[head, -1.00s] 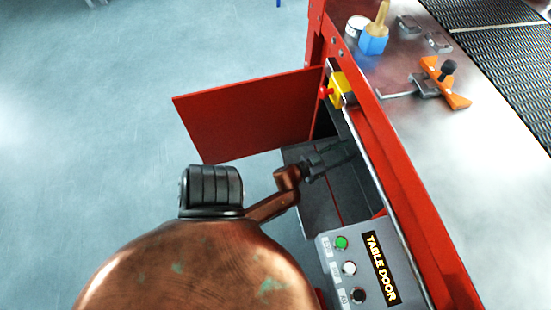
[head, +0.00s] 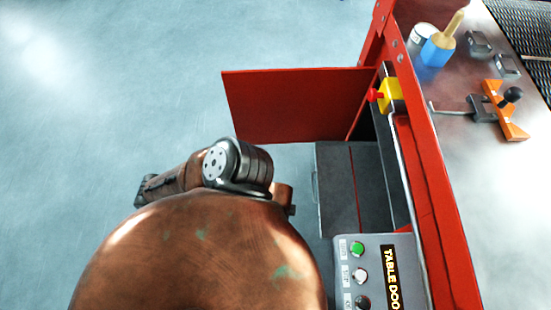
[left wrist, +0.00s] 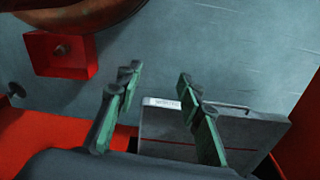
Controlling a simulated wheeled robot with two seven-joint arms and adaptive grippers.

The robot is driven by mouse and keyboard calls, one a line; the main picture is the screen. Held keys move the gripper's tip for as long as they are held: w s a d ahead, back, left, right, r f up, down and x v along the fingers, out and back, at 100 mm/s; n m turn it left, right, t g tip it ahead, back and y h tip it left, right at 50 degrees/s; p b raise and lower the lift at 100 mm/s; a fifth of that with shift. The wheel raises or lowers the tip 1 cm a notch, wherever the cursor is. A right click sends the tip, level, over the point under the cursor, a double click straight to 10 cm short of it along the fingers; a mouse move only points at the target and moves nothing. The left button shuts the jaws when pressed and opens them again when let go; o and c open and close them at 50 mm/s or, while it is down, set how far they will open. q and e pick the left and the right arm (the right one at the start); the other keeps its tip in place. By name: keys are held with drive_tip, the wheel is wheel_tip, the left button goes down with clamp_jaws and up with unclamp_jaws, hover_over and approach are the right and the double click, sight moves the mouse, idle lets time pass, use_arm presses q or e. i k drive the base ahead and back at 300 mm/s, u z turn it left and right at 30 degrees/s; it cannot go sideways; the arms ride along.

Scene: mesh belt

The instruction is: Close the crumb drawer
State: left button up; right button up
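The crumb drawer (head: 334,185) is a flat grey drawer that sticks out of the red cabinet below the table top. Its handle is on its left edge in the head view. The drawer also shows in the left wrist view (left wrist: 250,131), with a pale label and a thin handle along its upper edge. My left gripper (left wrist: 157,78) shows two green fingers spread apart with nothing between them. The right finger overlaps the drawer in that picture; I cannot tell whether it touches. In the head view I cannot make out the left gripper. My right gripper is in neither view.
A red door panel (head: 295,105) stands swung out behind the drawer. A grey button box (head: 375,260) is in front of it. A yellow switch with a red button (head: 389,96) is on the cabinet. Tools lie on the table top (head: 480,190). Floor at left is open.

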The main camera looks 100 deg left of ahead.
sight(337, 211)
drive_tip(key=u, duration=0.75)
drive_tip(key=k, duration=0.55)
drive_tip(key=u, duration=0.95)
